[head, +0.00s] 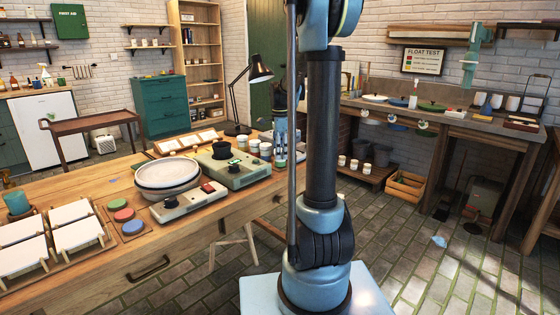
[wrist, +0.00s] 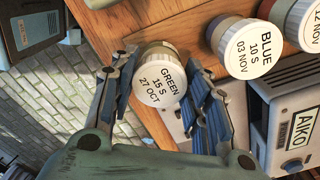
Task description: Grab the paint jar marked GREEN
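The paint jar marked GREEN (wrist: 161,82), with a white lid reading "GREEN 15 S 27 OCT", stands near the table edge in the wrist view. My gripper (wrist: 163,76) is open, with one finger on each side of this jar. The fingers are close to its sides; I cannot tell whether either touches. In the head view my gripper (head: 281,150) points down at the table's far right end, and the arm and fingers make the GREEN jar hard to pick out there.
A jar marked BLUE (wrist: 248,48) stands just right of the GREEN jar, with another white-lidded jar (wrist: 304,25) beyond it. A grey device labelled AIKO (wrist: 284,120) is at lower right.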

